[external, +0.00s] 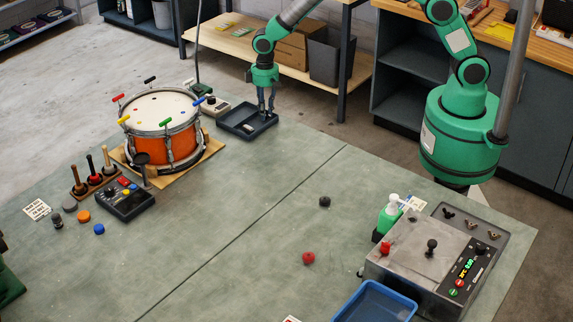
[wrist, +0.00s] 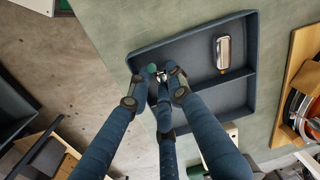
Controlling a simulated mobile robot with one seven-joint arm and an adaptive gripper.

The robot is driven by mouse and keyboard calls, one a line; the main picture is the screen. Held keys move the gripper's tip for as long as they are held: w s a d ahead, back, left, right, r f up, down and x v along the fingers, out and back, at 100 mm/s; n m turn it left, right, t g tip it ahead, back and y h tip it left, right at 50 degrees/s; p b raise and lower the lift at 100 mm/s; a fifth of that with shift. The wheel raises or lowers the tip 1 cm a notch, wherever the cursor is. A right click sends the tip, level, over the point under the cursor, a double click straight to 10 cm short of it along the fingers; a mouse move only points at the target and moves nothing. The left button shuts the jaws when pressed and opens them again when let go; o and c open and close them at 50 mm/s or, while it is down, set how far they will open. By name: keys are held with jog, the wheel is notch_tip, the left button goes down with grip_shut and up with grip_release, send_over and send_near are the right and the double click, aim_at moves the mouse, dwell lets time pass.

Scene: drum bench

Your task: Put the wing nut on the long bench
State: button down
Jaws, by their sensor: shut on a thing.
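My gripper (external: 267,112) is low over the dark divided tray (external: 228,121) at the far end of the long bench (external: 270,185). In the wrist view my gripper (wrist: 160,76) has its fingers closed around a small shiny metal piece (wrist: 161,77), which appears to be the wing nut. The fingers hide most of its shape. A small green round part (wrist: 152,68) shows beside it. The held piece is over the tray's larger compartment; I cannot tell whether it touches the floor. In the external view it is too small to make out.
A silver oblong part (wrist: 223,52) lies in the tray. The drum (external: 163,127) stands left of the tray. Small wing-shaped parts (external: 467,224) sit on the grey machine's tray at right. The middle of the bench is mostly clear, with a red knob (external: 308,258) and black knob (external: 324,202).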

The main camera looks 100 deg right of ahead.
jog(key=shift+f, duration=0.35)
dwell(0.3)
jog(key=c, duration=1.5)
grip_release()
jog(key=shift+s+d+r, duration=0.1)
jog(key=shift+d+r, duration=0.1)
jog(key=shift+r, duration=2.8)
jog(key=shift+s+d+r, duration=0.1)
jog(key=shift+d+r, duration=0.05)
jog(key=shift+r, duration=2.85)
